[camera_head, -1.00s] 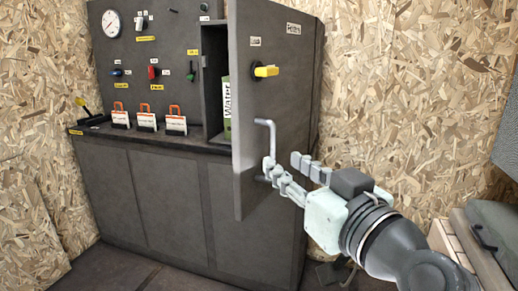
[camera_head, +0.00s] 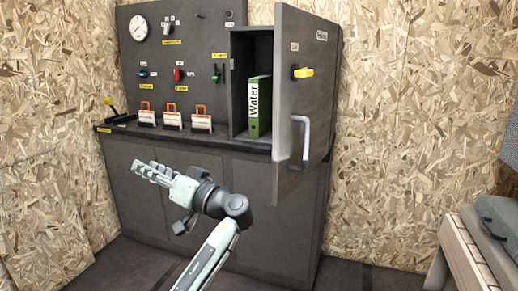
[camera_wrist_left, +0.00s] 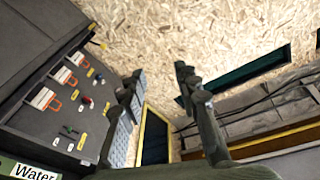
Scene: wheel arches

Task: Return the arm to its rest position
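My left gripper (camera_head: 150,173) is in front of the dark cabinet (camera_head: 165,200), left of the open door and clear of it. In the left wrist view its fingers (camera_wrist_left: 160,80) are spread apart with nothing between them. The arm comes up from the bottom of the head view, bent at the wrist. My right gripper is not in view.
The cabinet door (camera_head: 287,100) stands open, with a handle (camera_head: 303,135) and yellow latch (camera_head: 302,72). A green Water binder (camera_head: 258,108) stands inside. Several orange-handled padlock-like items (camera_head: 172,120) line the ledge. A bench (camera_head: 470,245) is at right.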

